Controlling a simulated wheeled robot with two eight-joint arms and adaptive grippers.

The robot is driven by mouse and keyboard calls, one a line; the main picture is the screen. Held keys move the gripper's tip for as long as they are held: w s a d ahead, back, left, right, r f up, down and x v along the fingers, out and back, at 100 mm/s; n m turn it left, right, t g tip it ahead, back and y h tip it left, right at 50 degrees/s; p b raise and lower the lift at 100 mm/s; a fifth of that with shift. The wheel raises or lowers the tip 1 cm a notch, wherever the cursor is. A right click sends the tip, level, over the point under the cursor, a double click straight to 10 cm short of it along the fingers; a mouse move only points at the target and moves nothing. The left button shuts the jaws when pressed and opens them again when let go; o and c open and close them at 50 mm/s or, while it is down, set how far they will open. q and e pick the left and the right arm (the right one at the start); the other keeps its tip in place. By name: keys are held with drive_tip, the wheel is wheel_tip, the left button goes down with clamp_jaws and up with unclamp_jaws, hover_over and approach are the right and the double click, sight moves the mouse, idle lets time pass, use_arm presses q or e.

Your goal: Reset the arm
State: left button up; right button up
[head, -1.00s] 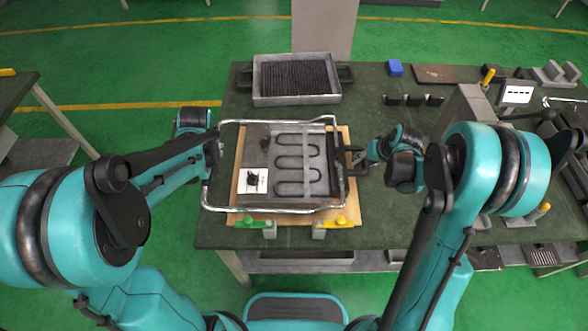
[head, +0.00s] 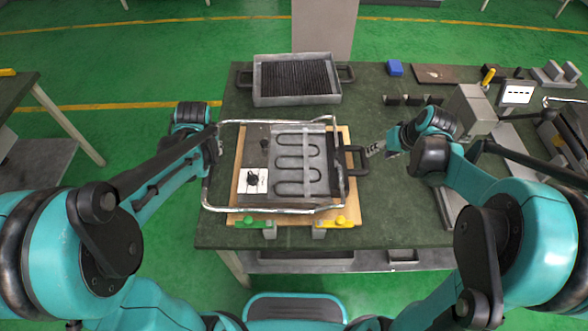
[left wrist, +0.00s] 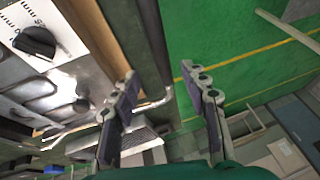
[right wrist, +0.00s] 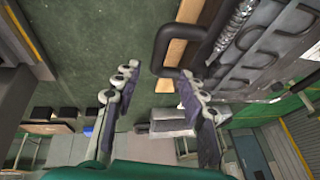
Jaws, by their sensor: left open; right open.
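The heating element (head: 296,162), a dark looped coil on a grey plate, lies inside a silver tube frame on a wooden board (head: 352,216) on the green table. A black handle (head: 356,160) stands out at its right side. My right gripper (head: 372,150) is open and empty, just right of this handle; in the right wrist view (right wrist: 160,90) the handle (right wrist: 165,50) is apart from the fingers.
A grey tray with a black grill (head: 297,97) stands at the back of the table. A green clamp (head: 250,221) and a yellow clamp (head: 338,221) sit at the board's front edge. Blocks, a grey box (head: 470,112) and a small panel (head: 516,95) crowd the right side.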

drive_tip(key=shift+s+r, duration=0.1)
drive_tip(key=shift+r, duration=0.1)
use_arm(q)
drive_tip(key=shift+r, duration=0.1)
idle(0.4)
drive_tip(key=s+d+r+t+h, duration=0.1)
drive_tip(key=s+d+r, duration=0.2)
drive_tip(key=s, duration=0.6)
drive_tip(key=s+d+r+t+h, duration=0.1)
drive_tip(key=s+d+r, duration=0.2)
drive_tip(key=s+d, duration=0.3)
drive_tip(key=s, duration=0.3)
drive_tip(key=shift+t, duration=0.4)
use_arm(e)
drive_tip(key=s+a+r+t+h, duration=0.1)
drive_tip(key=s+a+r, duration=0.2)
drive_tip(key=s, duration=0.6)
drive_tip(key=s+a+r+t+h, duration=0.1)
drive_tip(key=s+a+r, duration=0.2)
drive_tip(key=s, duration=0.6)
drive_tip(key=shift+r+t, duration=0.2)
drive_tip(key=shift+t, duration=0.2)
use_arm(q)
drive_tip(key=shift+s, duration=0.1)
use_arm(e)
drive_tip(key=shift+s+a, duration=0.1)
